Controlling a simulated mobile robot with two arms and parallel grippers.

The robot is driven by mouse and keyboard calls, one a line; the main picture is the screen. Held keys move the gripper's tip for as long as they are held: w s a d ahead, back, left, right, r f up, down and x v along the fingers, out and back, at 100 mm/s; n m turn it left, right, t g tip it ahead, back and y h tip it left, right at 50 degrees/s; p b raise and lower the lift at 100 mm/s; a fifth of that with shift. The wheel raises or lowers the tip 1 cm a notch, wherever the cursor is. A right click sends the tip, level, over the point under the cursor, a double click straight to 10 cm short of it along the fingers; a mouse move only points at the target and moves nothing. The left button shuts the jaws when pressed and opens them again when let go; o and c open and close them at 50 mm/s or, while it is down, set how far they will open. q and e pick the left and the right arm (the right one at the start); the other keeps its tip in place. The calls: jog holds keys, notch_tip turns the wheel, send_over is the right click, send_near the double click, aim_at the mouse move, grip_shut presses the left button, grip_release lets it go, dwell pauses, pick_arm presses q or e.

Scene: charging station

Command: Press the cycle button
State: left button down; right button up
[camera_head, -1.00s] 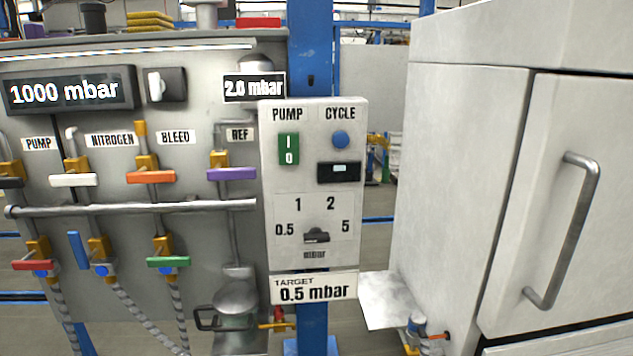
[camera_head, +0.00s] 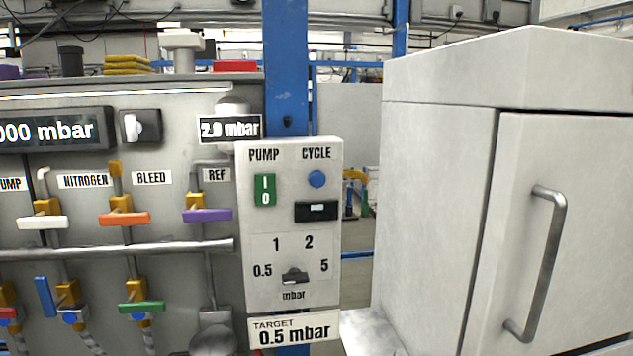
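The cycle button (camera_head: 317,179) is a round blue button under the word CYCLE, at the upper right of a light grey control box (camera_head: 326,228). A dark rectangular part (camera_head: 317,211) with a small pale window sits just below it. A green pump switch (camera_head: 265,190) marked I and 0 is to its left. A dark rotary knob (camera_head: 295,276) sits lower down among the marks 0.5, 1, 2 and 5. Neither of my grippers shows in the head view, and nothing covers the button.
A valve panel (camera_head: 185,130) with coloured handles and a horizontal pipe (camera_head: 120,249) is at the left. A blue post (camera_head: 285,70) stands behind the control box. A large grey cabinet (camera_head: 436,190) with a door handle (camera_head: 541,262) fills the right. A gap separates box and cabinet.

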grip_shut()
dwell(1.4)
